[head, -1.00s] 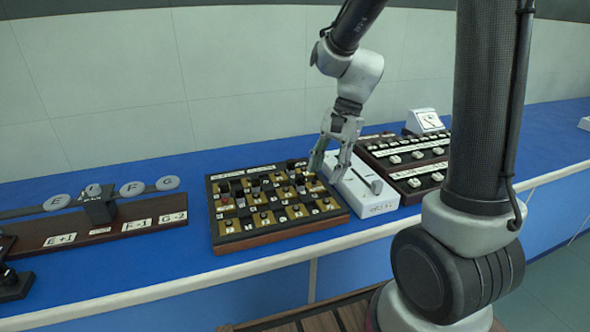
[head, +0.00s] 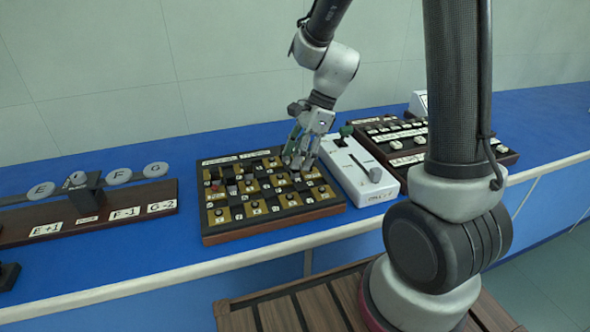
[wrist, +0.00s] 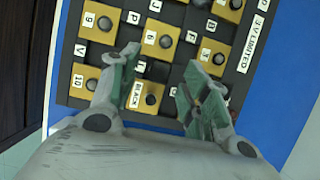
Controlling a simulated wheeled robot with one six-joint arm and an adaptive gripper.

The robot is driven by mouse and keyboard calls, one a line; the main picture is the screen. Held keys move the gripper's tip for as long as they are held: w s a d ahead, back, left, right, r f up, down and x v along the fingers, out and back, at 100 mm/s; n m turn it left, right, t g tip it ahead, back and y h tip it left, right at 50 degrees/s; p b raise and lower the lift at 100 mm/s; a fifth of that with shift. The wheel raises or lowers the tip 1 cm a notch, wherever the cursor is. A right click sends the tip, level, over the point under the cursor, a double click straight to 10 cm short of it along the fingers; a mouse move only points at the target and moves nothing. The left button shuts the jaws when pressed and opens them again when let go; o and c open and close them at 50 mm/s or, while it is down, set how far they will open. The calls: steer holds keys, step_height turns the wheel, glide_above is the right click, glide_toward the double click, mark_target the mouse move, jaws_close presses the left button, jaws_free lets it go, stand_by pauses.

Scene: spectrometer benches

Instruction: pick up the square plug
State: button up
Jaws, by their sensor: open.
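The dark plug board (head: 265,226) lies on the blue bench, with yellow squares, letter and number labels and several small plugs. My gripper (head: 298,164) is open over the board's right half, its fingers pointing down. In the wrist view my gripper (wrist: 157,75) has its fingers apart over the board (wrist: 176,15), with a dark round knob (wrist: 159,70) showing between them. A black knob (wrist: 152,99) sits by the "BLACK" label nearer the palm. I cannot tell which piece is the square plug; the fingers hide part of the board.
A white slider box (head: 352,178) stands just right of the board, with a green knob (head: 346,130) at its far end. A dark switch panel (head: 390,139) lies beyond it. A long labelled stand (head: 95,222) is at the left. Bare blue bench separates it from the board.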

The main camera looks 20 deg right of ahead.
steer(key=shift+x, duration=1.25)
jaws_close()
